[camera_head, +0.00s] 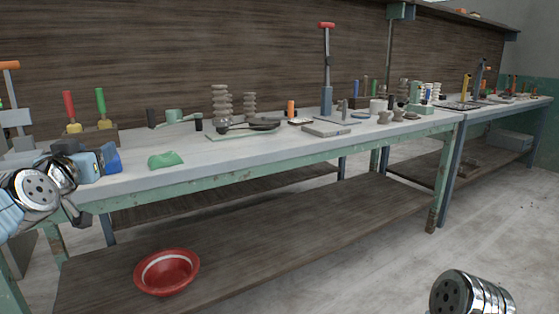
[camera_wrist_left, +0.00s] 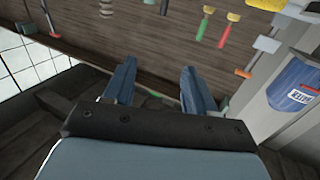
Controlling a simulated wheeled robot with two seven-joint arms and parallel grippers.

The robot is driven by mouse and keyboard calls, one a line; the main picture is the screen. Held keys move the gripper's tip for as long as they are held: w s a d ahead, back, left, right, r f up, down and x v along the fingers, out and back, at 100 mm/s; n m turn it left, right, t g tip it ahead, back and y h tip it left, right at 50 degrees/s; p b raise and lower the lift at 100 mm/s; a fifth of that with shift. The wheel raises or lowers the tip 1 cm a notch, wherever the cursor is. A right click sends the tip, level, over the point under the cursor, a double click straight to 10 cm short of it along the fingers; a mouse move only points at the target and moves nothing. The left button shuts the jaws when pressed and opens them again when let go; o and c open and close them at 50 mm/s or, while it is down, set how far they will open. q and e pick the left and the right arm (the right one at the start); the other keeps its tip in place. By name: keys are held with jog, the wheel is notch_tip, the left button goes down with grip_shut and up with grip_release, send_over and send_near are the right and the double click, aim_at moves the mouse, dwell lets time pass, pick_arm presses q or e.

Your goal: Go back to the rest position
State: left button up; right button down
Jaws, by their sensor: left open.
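My left gripper shows in the left wrist view (camera_wrist_left: 158,88), with its two blue-grey fingers apart and nothing between them. In the head view my left arm comes in at the left edge, in front of the near left end of the workbench (camera_head: 230,158); its fingers are hard to make out there. A red bowl (camera_head: 167,272) with a pale inner ring sits on the bench's lower shelf. A green lump or cloth (camera_head: 165,160) lies on the benchtop near the front edge. My right gripper is out of view; only a metallic part of my right arm shows at the bottom right.
Tools with red and green handles (camera_head: 84,108), stacked discs (camera_head: 221,104) and a tall red-handled tool (camera_head: 326,70) stand farther back. The floor (camera_head: 370,260) in front is clear.

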pick_arm(q)
jog(key=w+d+f+g+h, duration=0.1)
jog(key=w+d+f+g, duration=0.15)
jog(key=f, duration=1.05)
jog(key=w+d+f+g+h, duration=0.15)
jog(key=d+f, duration=0.25)
jog(key=f, duration=0.8)
jog(key=w+d+f+g+h, duration=0.1)
jog(key=d+f+g+h, duration=0.15)
jog(key=f, duration=1.05)
jog(key=s+d+f+g, duration=0.2)
jog(key=s+d+f, duration=0.2)
jog(key=f, duration=0.3)
jog(key=s+d+f+g+h, duration=0.1)
jog(key=s+d+f+g, duration=0.1)
jog(key=s+d+f, duration=0.3)
jog(key=s+d+f+g, duration=0.2)
jog(key=s+f, duration=0.1)
jog(key=f, duration=0.5)
jog(key=s+d+f+g, duration=0.4)
jog(key=s+f, duration=0.5)
jog(key=s, duration=0.5)
jog(key=shift+s+d+f+h, duration=0.15)
jog(key=shift+s+d+h, duration=0.2)
jog(key=shift+d, duration=0.2)
